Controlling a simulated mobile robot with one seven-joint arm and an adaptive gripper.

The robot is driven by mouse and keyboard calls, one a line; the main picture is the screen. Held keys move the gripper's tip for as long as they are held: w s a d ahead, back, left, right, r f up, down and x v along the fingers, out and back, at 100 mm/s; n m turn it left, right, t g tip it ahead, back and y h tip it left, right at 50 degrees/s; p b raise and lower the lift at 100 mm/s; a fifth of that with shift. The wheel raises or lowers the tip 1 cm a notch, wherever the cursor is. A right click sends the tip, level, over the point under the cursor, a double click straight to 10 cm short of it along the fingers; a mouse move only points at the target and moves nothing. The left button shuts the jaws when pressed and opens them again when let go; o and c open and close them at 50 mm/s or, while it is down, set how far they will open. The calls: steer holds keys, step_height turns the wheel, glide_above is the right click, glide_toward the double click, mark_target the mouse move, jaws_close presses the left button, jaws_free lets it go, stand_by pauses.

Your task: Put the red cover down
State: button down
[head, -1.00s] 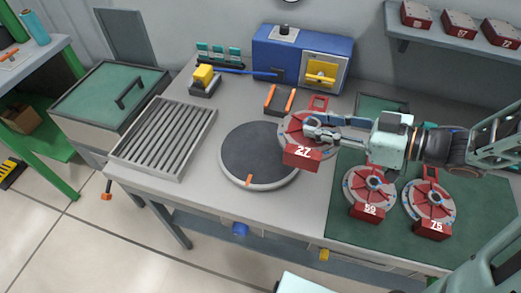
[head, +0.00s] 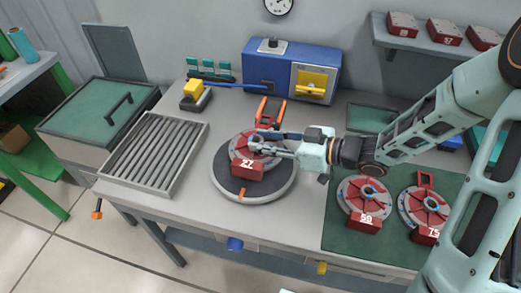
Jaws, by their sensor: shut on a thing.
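The red cover marked 27 (head: 246,171) is a round red disc with a grey rim and a red number block at its front. It is over the round dark turntable (head: 222,181), inside the turntable's outline. I cannot tell whether it touches the surface. My gripper (head: 268,149) reaches in from the right and is shut on the cover's middle part, which the fingers partly hide. Two more red covers, marked 59 (head: 368,196) and 75 (head: 424,203), lie on the green mat (head: 335,240) to the right.
A slatted roller tray (head: 152,155) is left of the turntable. Orange-handled tools (head: 268,112) lie just behind it. A blue machine (head: 290,68) with a yellow handle stands at the back. A shelf (head: 400,45) holds more red blocks at upper right.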

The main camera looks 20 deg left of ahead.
steer(key=shift+w+a+f, duration=0.1)
steer(key=shift+a+f, duration=0.15)
steer(key=shift+a, duration=0.1)
steer(key=shift+a+f, duration=0.15)
steer(key=shift+f, duration=1.6)
steer(key=shift+f, duration=0.1)
steer(key=c, duration=2)
jaws_free()
steer(key=shift+f, duration=0.2)
steer(key=o, duration=0.5)
steer(key=shift+r, duration=0.1)
steer(key=shift+r, duration=0.2)
steer(key=v, duration=1.2)
steer(key=shift+f, duration=0.1)
